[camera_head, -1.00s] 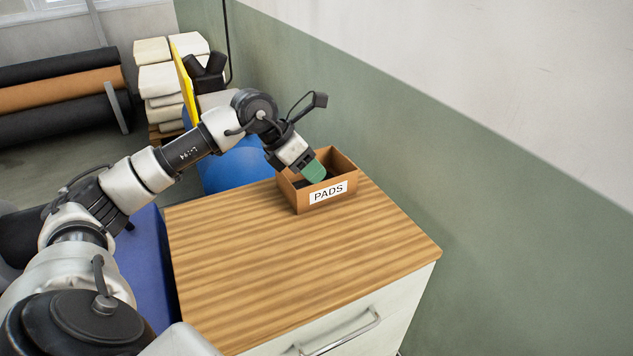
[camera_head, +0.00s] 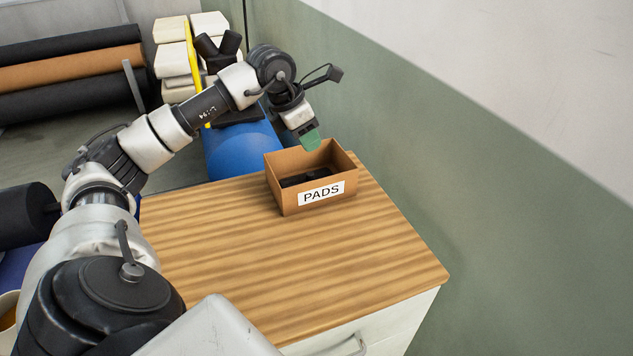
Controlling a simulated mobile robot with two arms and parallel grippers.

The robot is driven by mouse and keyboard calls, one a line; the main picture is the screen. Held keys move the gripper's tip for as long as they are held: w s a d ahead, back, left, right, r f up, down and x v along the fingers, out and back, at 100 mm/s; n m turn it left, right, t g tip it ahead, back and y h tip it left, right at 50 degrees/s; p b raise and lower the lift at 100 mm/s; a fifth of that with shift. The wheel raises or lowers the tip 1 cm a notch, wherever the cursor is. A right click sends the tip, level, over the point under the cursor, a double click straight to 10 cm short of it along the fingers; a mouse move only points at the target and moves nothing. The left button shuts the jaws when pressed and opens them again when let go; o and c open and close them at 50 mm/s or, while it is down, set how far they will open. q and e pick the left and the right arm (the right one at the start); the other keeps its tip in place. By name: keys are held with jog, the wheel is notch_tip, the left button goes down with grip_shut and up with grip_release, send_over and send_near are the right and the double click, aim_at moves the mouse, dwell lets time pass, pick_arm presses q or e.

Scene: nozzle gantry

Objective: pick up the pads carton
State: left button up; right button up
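The pads carton (camera_head: 285,196) is an open-topped brown box with a white label reading PADS. It stands upright near the back right edge of the wooden cabinet top (camera_head: 290,270), with dark pads (camera_head: 305,178) inside. My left gripper (camera_head: 310,143) has green fingertips that point down at the carton's far rim and overlap a little of it in the picture. Whether they touch the rim is unclear. The fingers line up in this view, so their opening is hidden. My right gripper is out of view.
A green and white wall (camera_head: 450,170) runs close along the right of the cabinet. A blue rounded object (camera_head: 243,150) is behind the cabinet. Stacked pale blocks (camera_head: 175,60) and long rolls (camera_head: 70,75) stand further back. The cabinet top before the carton is clear.

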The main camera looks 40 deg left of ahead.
pick_arm(q)
jog(key=b, duration=0.4)
send_near(317, 180)
jog(key=shift+w+d+f, duration=0.35)
jog(key=shift+w+f, duration=0.2)
jog(key=shift+w, duration=0.2)
jog(key=shift+w+f, duration=0.1)
jog(key=shift+f, duration=0.1)
jog(key=p+x, duration=0.1)
jog(key=x, duration=0.4)
jog(key=p+x, duration=0.1)
jog(key=x, duration=0.4)
jog(key=shift+p, duration=0.4)
jog(key=shift+f, duration=0.25)
jog(key=shift+r, duration=0.1)
grip_shut()
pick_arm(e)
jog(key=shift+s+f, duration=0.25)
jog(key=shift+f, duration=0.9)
